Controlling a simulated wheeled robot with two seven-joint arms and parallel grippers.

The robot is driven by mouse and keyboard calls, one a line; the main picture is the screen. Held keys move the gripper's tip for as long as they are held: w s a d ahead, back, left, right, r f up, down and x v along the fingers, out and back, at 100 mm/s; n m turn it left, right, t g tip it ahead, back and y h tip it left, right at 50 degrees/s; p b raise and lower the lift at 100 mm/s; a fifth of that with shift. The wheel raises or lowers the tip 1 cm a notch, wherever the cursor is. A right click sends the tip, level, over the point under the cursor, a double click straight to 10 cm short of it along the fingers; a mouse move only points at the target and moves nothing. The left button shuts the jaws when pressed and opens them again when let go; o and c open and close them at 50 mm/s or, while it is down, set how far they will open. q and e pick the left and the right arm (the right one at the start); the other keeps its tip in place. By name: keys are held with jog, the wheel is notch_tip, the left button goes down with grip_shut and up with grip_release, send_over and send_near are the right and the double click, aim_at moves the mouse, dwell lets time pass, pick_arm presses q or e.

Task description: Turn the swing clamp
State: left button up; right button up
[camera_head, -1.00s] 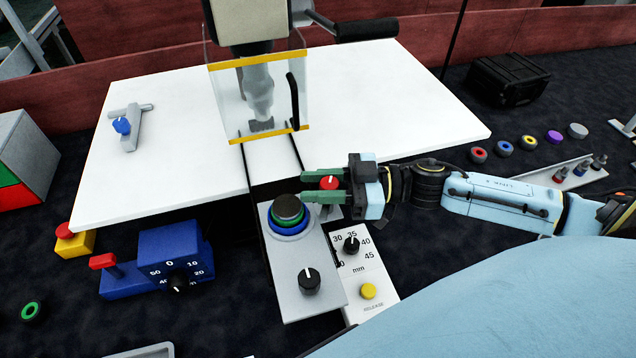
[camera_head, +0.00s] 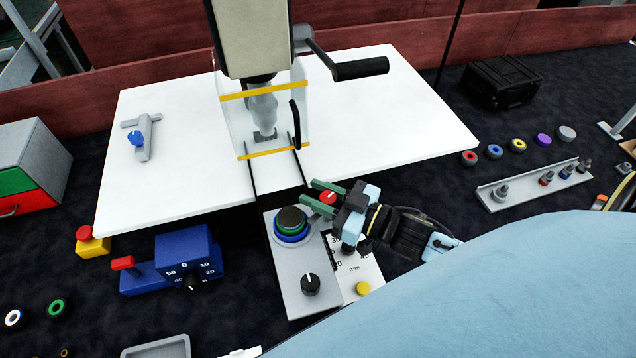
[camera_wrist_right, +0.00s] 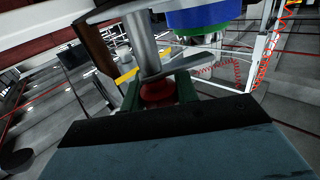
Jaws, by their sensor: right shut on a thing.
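A red knob (camera_head: 328,197) with a white mark, apparently part of the swing clamp, is at the right of a grey fixture (camera_head: 303,298). My right gripper (camera_head: 319,194) has green fingers, closed on the red knob from its two sides. In the right wrist view the red knob (camera_wrist_right: 158,93) shows between the fingers, with a grey metal post (camera_wrist_right: 142,45) and a flat arm (camera_wrist_right: 190,66) beyond it. A stack of round parts, dark, green and blue (camera_head: 291,222), sits on the fixture just left of the fingers. My left gripper is not in view.
A white panel (camera_head: 340,345) with a dial and yellow button (camera_head: 363,288) is below my right gripper. A press with a clear guard (camera_head: 230,120) stands behind on a white table (camera_head: 400,120). A blue dial box (camera_head: 187,255) is at the left.

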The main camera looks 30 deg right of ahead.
jog(key=m+t+h, duration=0.1)
jog(key=h, duration=0.1)
jog(key=m+h+p, duration=0.1)
jog(key=m+h, duration=0.1)
jog(key=shift+d+r+t, duration=0.1)
jog(key=shift+d+t, duration=0.1)
jog(key=shift+t, duration=0.2)
jog(key=shift+w+d+m+t+h+p, duration=0.1)
jog(key=shift+d+m+t+h+p, duration=0.15)
jog(key=shift+m+h, duration=0.65)
jog(key=shift+w+m+t+h+p, duration=0.15)
jog(key=shift+m+h+p, duration=0.3)
jog(key=shift+h, duration=0.75)
jog(key=shift+s+h, duration=0.1)
jog(key=shift+h, duration=0.2)
jog(key=o, duration=1)
jog(key=shift+s+d+b, duration=0.15)
jog(key=shift+s+b, duration=0.95)
jog(key=shift+s, duration=5.6)
